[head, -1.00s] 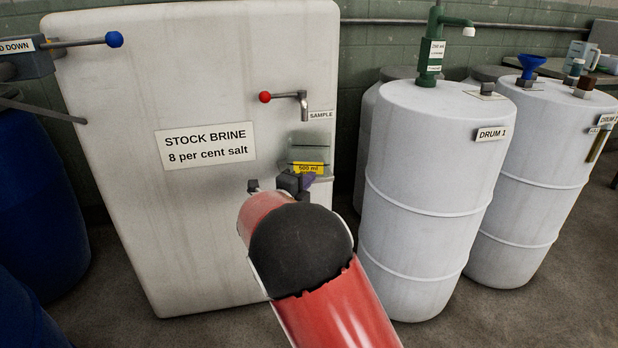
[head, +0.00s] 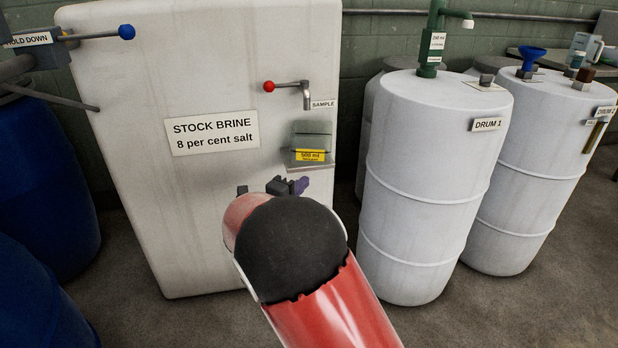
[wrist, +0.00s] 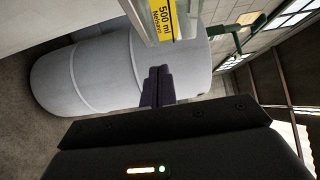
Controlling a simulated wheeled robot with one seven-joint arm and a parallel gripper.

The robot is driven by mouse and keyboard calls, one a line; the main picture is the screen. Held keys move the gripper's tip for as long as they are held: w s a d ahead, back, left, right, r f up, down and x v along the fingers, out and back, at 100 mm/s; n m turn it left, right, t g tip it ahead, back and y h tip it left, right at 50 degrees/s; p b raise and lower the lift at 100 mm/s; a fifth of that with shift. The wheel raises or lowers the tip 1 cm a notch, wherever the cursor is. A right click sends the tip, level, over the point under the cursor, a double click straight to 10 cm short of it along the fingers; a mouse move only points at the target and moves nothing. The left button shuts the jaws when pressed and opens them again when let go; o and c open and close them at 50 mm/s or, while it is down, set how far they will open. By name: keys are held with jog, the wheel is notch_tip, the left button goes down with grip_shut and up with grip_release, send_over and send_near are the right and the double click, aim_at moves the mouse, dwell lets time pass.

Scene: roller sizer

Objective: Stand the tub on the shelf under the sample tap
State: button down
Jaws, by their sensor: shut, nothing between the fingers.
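The tub (head: 311,141) is a greyish, see-through box with a yellow 500 ml label. It stands upright on the small shelf (head: 312,167) on the front of the stock brine tank, below the sample tap (head: 305,94) with its red-knobbed lever. The tub's yellow label also shows in the wrist view (wrist: 163,20). My gripper (head: 299,185) is just below and in front of the shelf, apart from the tub. In the wrist view its dark purple fingers (wrist: 158,86) are together with nothing between them. My arm hides the lower tank front.
The white stock brine tank (head: 215,220) fills the middle left. Drum 1 (head: 432,150) and drum 2 (head: 530,170) stand to the right. Blue drums (head: 45,190) stand at the left, below a hold-down lever (head: 95,35). Bare floor shows in front.

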jog(key=shift+v, duration=2.3)
jog(key=s+d+r+m+g, duration=0.1)
jog(key=s+d+m+g, duration=0.35)
jog(key=d+m, duration=0.35)
jog(key=s+d+m+g+y, duration=0.1)
jog(key=s+d+m+g, duration=0.3)
jog(key=d+m, duration=0.45)
jog(key=s+d+r+m+g, duration=0.1)
jog(key=s+d+m+g, duration=0.2)
jog(key=s+d+m, duration=0.4)
jog(key=s+m+t+y, duration=0.1)
jog(key=s+m+y, duration=0.6)
jog(key=s+m, duration=0.9)
jog(key=r+m, duration=0.1)
jog(key=m, duration=0.7)
jog(key=shift+m+y, duration=0.35)
jog(key=shift+y, duration=0.05)
